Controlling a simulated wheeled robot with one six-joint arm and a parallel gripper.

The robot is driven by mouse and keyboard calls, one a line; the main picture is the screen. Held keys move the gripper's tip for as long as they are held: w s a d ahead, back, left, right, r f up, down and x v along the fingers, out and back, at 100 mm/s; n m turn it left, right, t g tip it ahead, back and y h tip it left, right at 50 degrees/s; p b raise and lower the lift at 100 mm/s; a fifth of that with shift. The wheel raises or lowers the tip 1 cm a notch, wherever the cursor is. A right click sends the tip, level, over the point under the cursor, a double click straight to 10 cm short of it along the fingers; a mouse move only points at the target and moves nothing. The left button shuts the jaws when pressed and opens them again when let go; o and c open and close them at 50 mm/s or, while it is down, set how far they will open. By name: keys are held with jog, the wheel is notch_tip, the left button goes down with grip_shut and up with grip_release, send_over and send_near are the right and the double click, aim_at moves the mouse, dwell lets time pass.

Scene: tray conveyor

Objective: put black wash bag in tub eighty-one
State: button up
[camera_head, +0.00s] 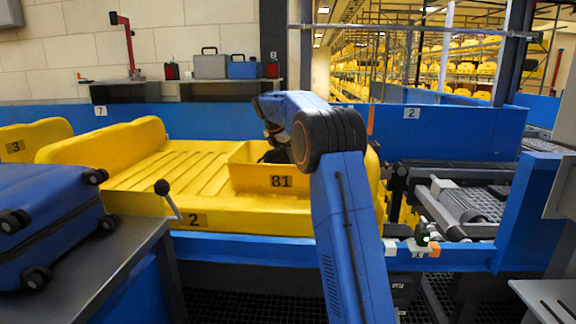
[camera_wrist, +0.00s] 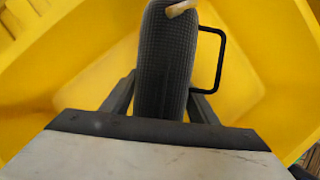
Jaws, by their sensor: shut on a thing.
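The black wash bag (camera_wrist: 165,60) is between the fingers of my gripper (camera_wrist: 160,100) in the wrist view, with a loop handle on its right side. My gripper is shut on it. Yellow tub walls and floor surround the bag in that view. In the head view, the yellow tub marked 81 (camera_head: 248,181) stands on the yellow tray marked 2 (camera_head: 140,205). My arm reaches over the tub, and a dark part of the bag (camera_head: 276,156) shows just above its front wall. Whether the bag touches the tub floor I cannot tell.
A blue suitcase (camera_head: 50,225) lies on a grey counter (camera_head: 105,270) at the left. Another yellow tray marked 3 (camera_head: 25,140) stands behind. A roller conveyor (camera_head: 465,205) is at the right. A shelf (camera_head: 190,82) at the back holds cases.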

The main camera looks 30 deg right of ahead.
jog(key=shift+f, duration=0.55)
jog(key=o, duration=1.4)
jog(key=shift+c, duration=0.2)
